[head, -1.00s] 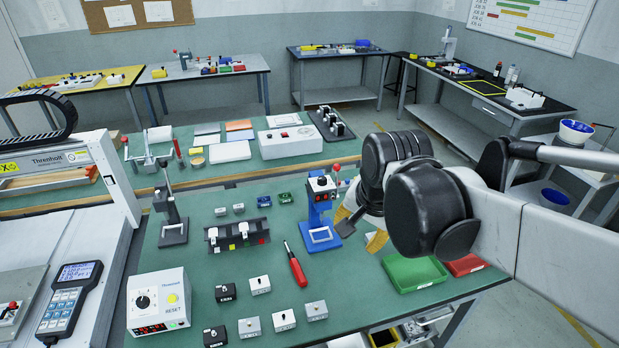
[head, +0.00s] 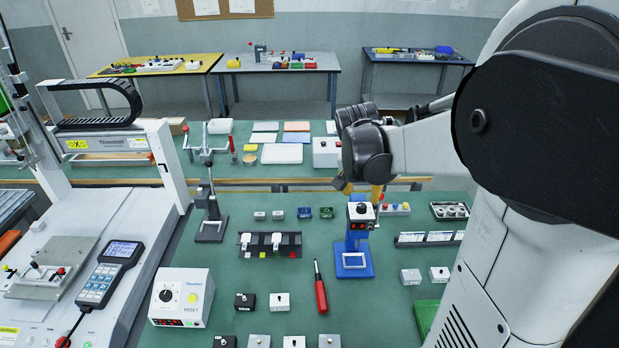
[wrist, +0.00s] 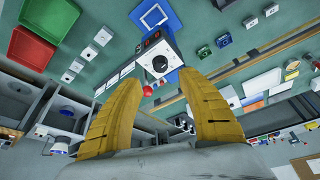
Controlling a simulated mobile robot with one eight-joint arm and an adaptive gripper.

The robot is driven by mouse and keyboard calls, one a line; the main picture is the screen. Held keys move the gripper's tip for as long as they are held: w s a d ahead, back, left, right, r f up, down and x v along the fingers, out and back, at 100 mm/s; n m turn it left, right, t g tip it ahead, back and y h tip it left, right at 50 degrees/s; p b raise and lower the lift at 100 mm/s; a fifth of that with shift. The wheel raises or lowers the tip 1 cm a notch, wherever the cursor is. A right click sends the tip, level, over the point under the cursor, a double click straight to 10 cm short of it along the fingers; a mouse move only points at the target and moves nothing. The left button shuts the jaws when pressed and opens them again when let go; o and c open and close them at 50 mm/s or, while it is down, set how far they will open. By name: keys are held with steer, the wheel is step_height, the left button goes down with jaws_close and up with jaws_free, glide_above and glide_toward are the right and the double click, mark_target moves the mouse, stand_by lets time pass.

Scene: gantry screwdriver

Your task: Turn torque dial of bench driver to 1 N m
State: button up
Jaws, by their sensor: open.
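A blue bench stand (head: 354,255) with a white and black head, red digits and a black round dial (head: 361,209) stands upright on the green bench. I take it as the bench driver. The dial also shows in the wrist view (wrist: 160,63), with a white pointer mark; its exact setting is too small to read. My gripper (head: 359,190) has two yellow fingers and is open and empty. It is at the driver's head, and in the wrist view the fingertips (wrist: 162,78) point toward the dial, one on each side. I cannot tell whether they touch it.
A red-handled tool (head: 320,290) and several small switch boxes lie in front. A green tray (head: 426,318) is at right, partly hidden by my arm.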

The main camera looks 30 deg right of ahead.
mark_target(362, 206)
steer(key=b+x, duration=0.2)
steer(key=x, duration=0.5)
steer(key=shift+w+f, duration=0.1)
steer(key=shift+f, duration=0.2)
jaws_close()
